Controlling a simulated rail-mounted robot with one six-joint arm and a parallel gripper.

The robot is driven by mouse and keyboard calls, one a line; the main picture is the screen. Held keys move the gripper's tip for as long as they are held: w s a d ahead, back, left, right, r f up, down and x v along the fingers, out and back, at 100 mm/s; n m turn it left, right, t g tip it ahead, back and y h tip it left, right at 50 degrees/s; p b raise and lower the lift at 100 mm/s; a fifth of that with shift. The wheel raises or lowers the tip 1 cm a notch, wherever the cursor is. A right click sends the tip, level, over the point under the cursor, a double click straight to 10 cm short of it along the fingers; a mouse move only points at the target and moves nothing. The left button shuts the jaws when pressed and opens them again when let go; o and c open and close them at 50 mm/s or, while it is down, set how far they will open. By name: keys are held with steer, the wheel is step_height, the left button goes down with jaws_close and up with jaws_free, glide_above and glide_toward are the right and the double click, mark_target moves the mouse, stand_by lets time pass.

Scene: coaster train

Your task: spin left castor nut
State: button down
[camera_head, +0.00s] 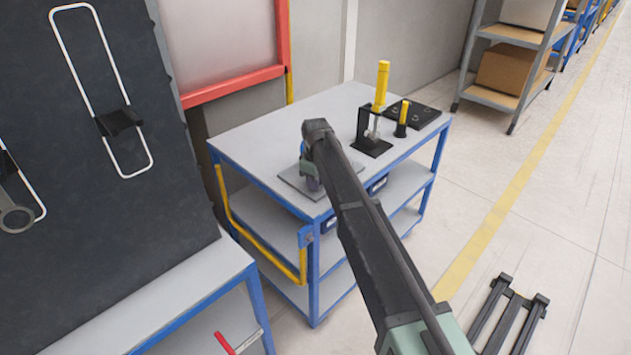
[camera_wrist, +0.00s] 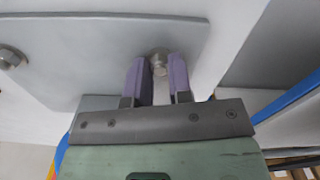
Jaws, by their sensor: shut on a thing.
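In the wrist view, a metal castor nut (camera_wrist: 159,60) sits on a pale grey plate (camera_wrist: 95,35), between the two purple fingertips of my gripper (camera_wrist: 159,70). My gripper is shut on this nut, and the fingers hide its sides. A second nut (camera_wrist: 11,57) shows at the left edge of the wrist view, apart from the fingers. In the head view, my gripper (camera_head: 310,172) points down at the near left part of the cart top. A grey plate (camera_head: 292,180) lies under it there. The nuts are hidden in the head view.
The blue-framed cart (camera_head: 250,145) has a black stand with a yellow-handled tool (camera_head: 381,88), a smaller yellow-handled piece (camera_head: 404,112) and a dark plate (camera_head: 424,114) at its far right. A dark panel (camera_head: 90,200) stands at left.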

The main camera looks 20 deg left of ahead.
steer(key=m, duration=1.3)
steer(key=shift+m, duration=0.4)
steer(key=m, duration=1.2)
steer(key=shift+w+m, duration=0.1)
steer(key=shift+m, duration=0.2)
steer(key=c, duration=1)
jaws_free()
steer(key=shift+r, duration=0.1)
